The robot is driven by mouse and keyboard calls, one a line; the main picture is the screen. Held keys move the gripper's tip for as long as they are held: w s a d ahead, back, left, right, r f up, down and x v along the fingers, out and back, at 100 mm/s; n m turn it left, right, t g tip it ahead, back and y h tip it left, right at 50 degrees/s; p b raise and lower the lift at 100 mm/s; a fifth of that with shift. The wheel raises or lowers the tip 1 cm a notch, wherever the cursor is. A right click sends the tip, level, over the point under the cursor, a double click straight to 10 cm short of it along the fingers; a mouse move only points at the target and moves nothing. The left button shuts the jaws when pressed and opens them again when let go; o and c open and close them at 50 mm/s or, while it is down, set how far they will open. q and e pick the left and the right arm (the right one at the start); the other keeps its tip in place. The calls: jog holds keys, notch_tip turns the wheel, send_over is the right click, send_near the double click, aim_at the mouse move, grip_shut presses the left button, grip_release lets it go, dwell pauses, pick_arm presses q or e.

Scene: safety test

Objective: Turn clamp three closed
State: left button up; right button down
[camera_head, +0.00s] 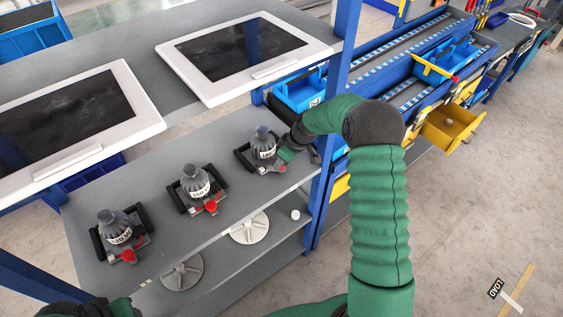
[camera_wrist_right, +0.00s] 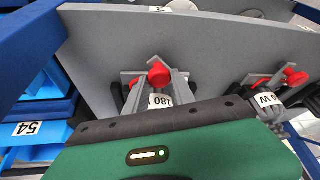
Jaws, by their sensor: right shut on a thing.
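Three dark clamp fixtures with bottle-like grey tops and red knobs stand in a row on the grey shelf (camera_head: 130,172). The left one (camera_head: 118,232) is labelled 120 W, the middle one (camera_head: 197,190) 150 W. The right one, clamp three (camera_head: 263,148), has my right gripper (camera_head: 290,147) against its right side, shut on it. Another clamp (camera_wrist_right: 275,92) shows at right there. Only part of my left arm shows at bottom left; its gripper is out of frame.
A blue post (camera_head: 322,190) rises close to my right forearm. Two white-framed dark panels (camera_head: 240,50) sit on the upper shelf. Round grey discs (camera_head: 250,228) lie on the lower shelf. Blue and yellow bins (camera_head: 447,125) stand at right; the floor there is clear.

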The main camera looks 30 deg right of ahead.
jog(key=m+h, duration=0.1)
jog(key=m, duration=0.1)
jog(key=shift+s+m, duration=0.15)
jog(key=shift+m, duration=0.25)
jog(key=shift+a+m+h, duration=0.1)
jog(key=shift+m+h, duration=0.4)
jog(key=shift+m, duration=0.4)
jog(key=m+p, duration=0.1)
jog(key=m, duration=0.1)
jog(key=m+h+p, duration=0.1)
jog(key=m, duration=0.1)
jog(key=shift+a+h+p, duration=0.15)
jog(key=shift+h+p, duration=0.15)
jog(key=shift+a+m+g+h+p, duration=0.1)
jog(key=shift+m+g+h+p, duration=0.25)
jog(key=shift+m, duration=0.6)
jog(key=shift+m+g+h+p, duration=0.15)
jog(key=shift+m+p, duration=0.4)
jog(key=shift+m, duration=0.4)
jog(key=c, duration=1.1)
grip_release()
jog(key=b+v, duration=0.1)
jog(key=v, duration=1)
jog(key=shift+a+r, duration=0.2)
jog(key=shift+r, duration=0.15)
